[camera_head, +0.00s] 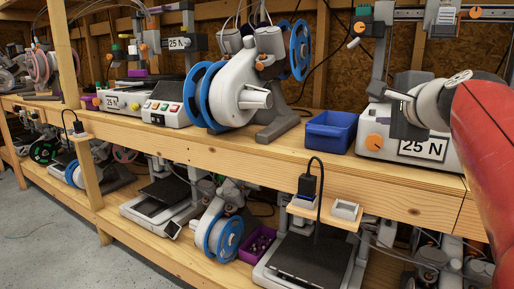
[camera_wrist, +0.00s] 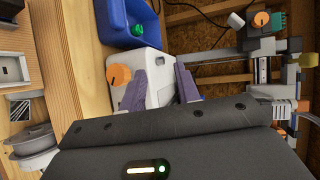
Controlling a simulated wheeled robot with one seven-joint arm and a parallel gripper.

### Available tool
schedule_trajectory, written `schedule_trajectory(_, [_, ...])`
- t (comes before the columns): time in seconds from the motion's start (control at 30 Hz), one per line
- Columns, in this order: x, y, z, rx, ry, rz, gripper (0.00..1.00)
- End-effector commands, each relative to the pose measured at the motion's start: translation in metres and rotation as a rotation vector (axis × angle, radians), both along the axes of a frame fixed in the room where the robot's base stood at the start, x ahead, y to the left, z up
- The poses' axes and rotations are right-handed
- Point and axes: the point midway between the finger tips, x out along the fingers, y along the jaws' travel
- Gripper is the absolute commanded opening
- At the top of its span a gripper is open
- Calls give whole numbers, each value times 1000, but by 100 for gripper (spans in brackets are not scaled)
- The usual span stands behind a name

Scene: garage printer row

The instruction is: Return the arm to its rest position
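My gripper (camera_wrist: 162,86) shows in the wrist view with its two grey fingers spread apart and nothing between them. Beyond the fingers is the white base of a printer (camera_wrist: 153,66) with an orange knob. In the head view my red and white arm reaches in from the right edge. My gripper (camera_head: 398,102) is in front of the printer marked 25 N (camera_head: 420,151) on the upper shelf. The dark gripper body overlaps that printer, and I cannot tell whether they touch.
A blue bin (camera_head: 328,132) stands left of the printer, and a white spool holder with blue reels (camera_head: 238,92) is farther left. A small ledge with a white tray (camera_head: 346,210) juts out below the shelf edge.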

Motion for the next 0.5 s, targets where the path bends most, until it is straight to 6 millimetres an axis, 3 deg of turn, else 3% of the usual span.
schedule_trajectory(0.03, [-13,27,-25,-110,77,70,32])
schedule_trajectory(0.2, [-72,88,-125,-522,326,341,32])
schedule_trajectory(0.33, [-130,113,-199,-832,477,584,32])
schedule_trajectory(0.5, [-193,121,-270,-1149,601,859,32])
